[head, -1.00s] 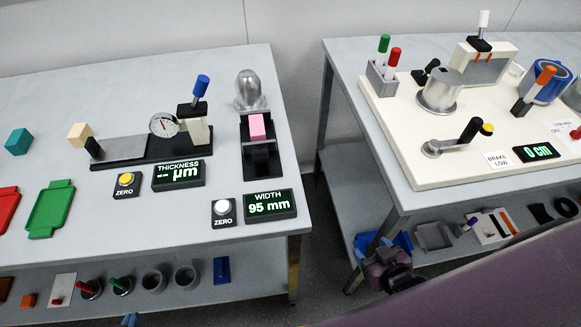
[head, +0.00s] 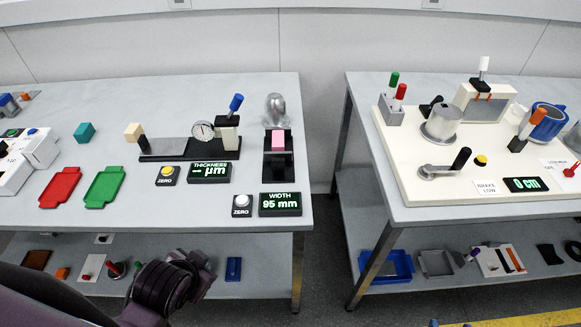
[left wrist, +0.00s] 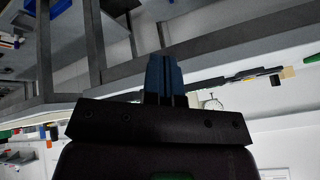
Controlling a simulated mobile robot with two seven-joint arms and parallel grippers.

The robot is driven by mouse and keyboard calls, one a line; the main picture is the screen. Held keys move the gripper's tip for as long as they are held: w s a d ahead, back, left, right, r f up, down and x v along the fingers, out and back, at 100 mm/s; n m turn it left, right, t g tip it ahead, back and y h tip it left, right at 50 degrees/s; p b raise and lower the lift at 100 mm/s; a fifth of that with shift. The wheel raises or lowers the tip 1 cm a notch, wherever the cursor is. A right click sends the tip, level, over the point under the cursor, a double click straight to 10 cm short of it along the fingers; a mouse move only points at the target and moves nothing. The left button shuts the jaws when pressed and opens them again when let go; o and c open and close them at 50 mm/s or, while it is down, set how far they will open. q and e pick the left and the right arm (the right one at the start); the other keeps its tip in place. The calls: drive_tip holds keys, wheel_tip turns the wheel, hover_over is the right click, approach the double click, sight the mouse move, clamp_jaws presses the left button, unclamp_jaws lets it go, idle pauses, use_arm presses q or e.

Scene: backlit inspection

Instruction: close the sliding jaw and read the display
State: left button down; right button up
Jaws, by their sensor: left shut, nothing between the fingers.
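The width gauge (head: 278,166) is a black slide in the head view, with a pink block (head: 278,142) on it and a silver rounded piece (head: 275,108) behind. Its display (head: 280,204) reads WIDTH 95 mm. The thickness gauge (head: 188,152) has a long dark base, a dial (head: 202,131) and a blue-handled upright (head: 228,134); its display (head: 209,172) shows dashes and µm. My left gripper's blue fingers (left wrist: 166,78) are shut and empty in the left wrist view, apart from the gauges. My right gripper is out of view.
A white ZERO button (head: 241,204) stands beside the width display, a yellow one (head: 167,173) beside the thickness display. Green (head: 104,187) and red (head: 61,188) trays lie left. A gap separates this table from the right bench with a cream board (head: 420,180).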

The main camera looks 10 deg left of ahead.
use_arm(q)
drive_tip(key=w+d+r+m+y, duration=0.1)
drive_tip(key=w+d+r+m, duration=0.25)
drive_tip(key=m, duration=0.35)
drive_tip(key=m+t+y+p, duration=0.15)
drive_tip(key=m+t, duration=0.65)
drive_tip(key=m, duration=1.4)
approach(279, 164)
drive_tip(key=x, duration=0.3)
drive_tip(key=b+x, duration=0.1)
drive_tip(key=x, duration=0.2)
drive_tip(key=shift+s+f, duration=0.1)
drive_tip(key=shift+f, duration=0.1)
drive_tip(key=shift+w+a, duration=0.15)
drive_tip(key=shift+w, duration=0.5)
